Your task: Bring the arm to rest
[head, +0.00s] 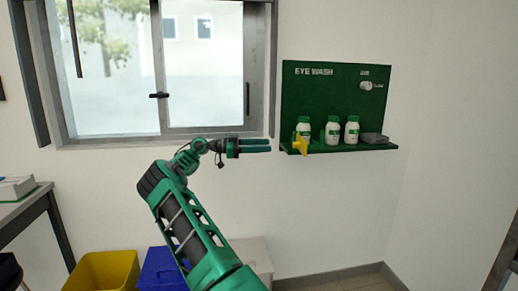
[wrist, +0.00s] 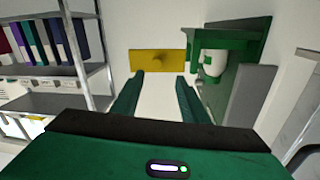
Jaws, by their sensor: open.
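My gripper (head: 270,146) is at the end of my raised green arm, in front of the wall between the window and the eye wash station. It points right and is open, with nothing between its fingers. In the wrist view the two green fingers (wrist: 159,78) stand apart. A yellow plate (head: 300,145) at the left end of the green eye wash shelf is just right of the fingertips. In the wrist view the yellow plate (wrist: 142,61) shows ahead of the fingers, with a gap between them.
The green eye wash board (head: 335,88) carries several white bottles (head: 333,132) and a grey item (head: 374,139) on its shelf. A window (head: 160,95) is behind my arm. A yellow bin (head: 105,270) and a blue bin (head: 160,268) stand below. A table (head: 30,208) is at the left.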

